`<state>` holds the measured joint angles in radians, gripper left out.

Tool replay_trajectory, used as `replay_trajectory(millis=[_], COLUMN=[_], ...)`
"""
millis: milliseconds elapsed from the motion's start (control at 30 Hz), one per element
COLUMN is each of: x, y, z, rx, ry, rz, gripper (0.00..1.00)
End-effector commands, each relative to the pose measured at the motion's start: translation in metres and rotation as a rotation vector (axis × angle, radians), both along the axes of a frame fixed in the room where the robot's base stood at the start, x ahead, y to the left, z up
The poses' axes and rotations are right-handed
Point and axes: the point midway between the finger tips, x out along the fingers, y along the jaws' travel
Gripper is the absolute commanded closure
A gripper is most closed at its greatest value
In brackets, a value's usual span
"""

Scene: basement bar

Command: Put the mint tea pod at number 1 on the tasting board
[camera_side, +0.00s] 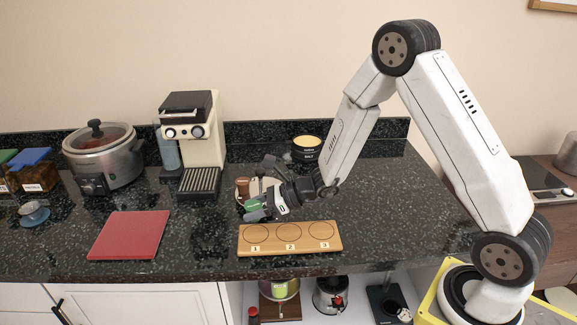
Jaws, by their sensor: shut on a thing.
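The tasting board (272,247) is a light wooden strip near the counter's front edge. It has three ringed spots labelled 1, 2 and 3 from left to right, and all three look empty. My gripper (254,208) is just behind and above the board's left end, near spot 1. It is shut on a small green thing, which looks like the mint tea pod (253,205). The fingers hide part of the pod, and its label cannot be read. The pod appears held above the counter, apart from the board.
A brown item (242,187) shows just behind my gripper, partly hidden. A red cutting board (129,235) lies to the left. A coffee machine (205,135), slow cooker (104,160) and dark salt tin (306,149) stand at the back. The counter right of the tasting board is clear.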

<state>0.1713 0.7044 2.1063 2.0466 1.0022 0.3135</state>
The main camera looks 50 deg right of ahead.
Motion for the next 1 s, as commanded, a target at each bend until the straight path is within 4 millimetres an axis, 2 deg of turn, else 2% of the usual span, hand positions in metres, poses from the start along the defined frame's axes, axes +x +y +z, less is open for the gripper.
replay_trajectory(millis=[133, 467, 800, 1000], x=[0.000, 0.000, 0.000, 0.000], y=[0.000, 0.000, 0.000, 0.000], z=[-0.011, -0.017, -0.045, -0.050], rx=[0.001, 0.001, 0.002, 0.000], ry=[0.000, -0.001, 0.001, -0.003], rz=[0.000, 0.000, -0.001, 0.000], gripper=[0.99, 0.99, 0.99, 0.99])
